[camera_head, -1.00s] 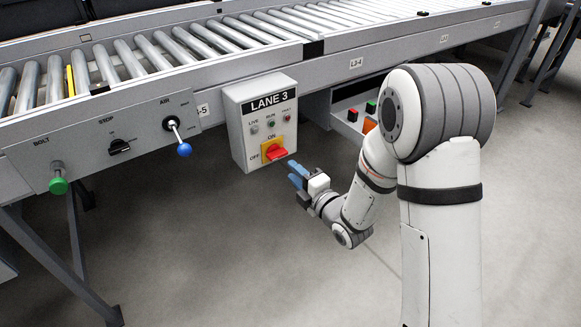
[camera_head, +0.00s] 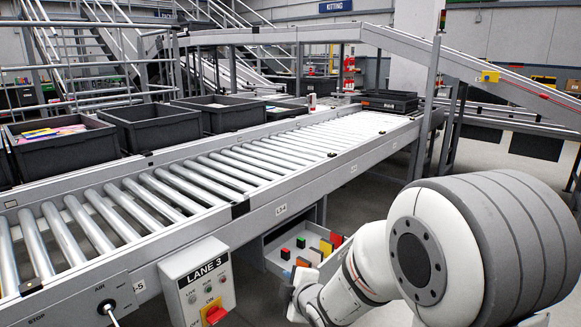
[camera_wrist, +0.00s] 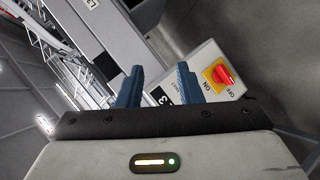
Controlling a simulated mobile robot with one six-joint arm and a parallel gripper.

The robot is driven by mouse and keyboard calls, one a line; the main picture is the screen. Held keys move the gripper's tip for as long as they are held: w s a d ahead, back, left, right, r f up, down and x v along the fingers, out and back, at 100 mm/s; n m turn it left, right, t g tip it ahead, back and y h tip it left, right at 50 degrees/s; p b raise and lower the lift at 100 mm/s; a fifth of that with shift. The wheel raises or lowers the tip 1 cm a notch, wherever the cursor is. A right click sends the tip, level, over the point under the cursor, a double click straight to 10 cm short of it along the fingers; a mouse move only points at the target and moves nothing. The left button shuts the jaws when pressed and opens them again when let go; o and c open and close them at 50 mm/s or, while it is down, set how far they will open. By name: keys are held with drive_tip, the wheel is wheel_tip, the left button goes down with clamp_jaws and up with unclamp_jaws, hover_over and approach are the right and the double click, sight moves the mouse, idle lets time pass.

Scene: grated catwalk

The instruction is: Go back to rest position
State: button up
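My gripper (camera_wrist: 158,85) shows in the wrist view with its two blue fingers spread apart and nothing between them. In the head view my arm fills the lower right, and the fingers cannot be made out there. The grey LANE 3 box (camera_head: 184,276) hangs on the conveyor's side at the bottom of the head view. Its red rotary switch (camera_head: 215,314) sits on a yellow plate. In the wrist view the red switch (camera_wrist: 223,76) is right of the fingers and apart from them.
The roller conveyor (camera_head: 283,209) runs from lower left to the back. Black bins (camera_head: 160,128) stand behind it. An open drawer (camera_head: 275,262) with coloured blocks is under the conveyor, close to my arm. Grey floor (camera_head: 375,205) shows beyond the arm.

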drive_tip(key=s+d+r+m+g+h+p, duration=0.25)
drive_tip(key=s+d+r+m+p, duration=0.3)
drive_tip(key=r, duration=0.35)
drive_tip(key=s+d+r+m+g+h+p, duration=0.25)
drive_tip(key=s+d+r+m+p, duration=0.2)
drive_tip(key=d+r+p, duration=0.35)
drive_tip(key=s+d+r+m+g+p, duration=0.2)
drive_tip(key=s+r+m+p, duration=0.6)
drive_tip(key=s+r, duration=0.5)
drive_tip(key=shift+s+d+g+p, duration=0.2)
drive_tip(key=shift+s+g+p, duration=0.2)
drive_tip(key=shift+s+g, duration=0.45)
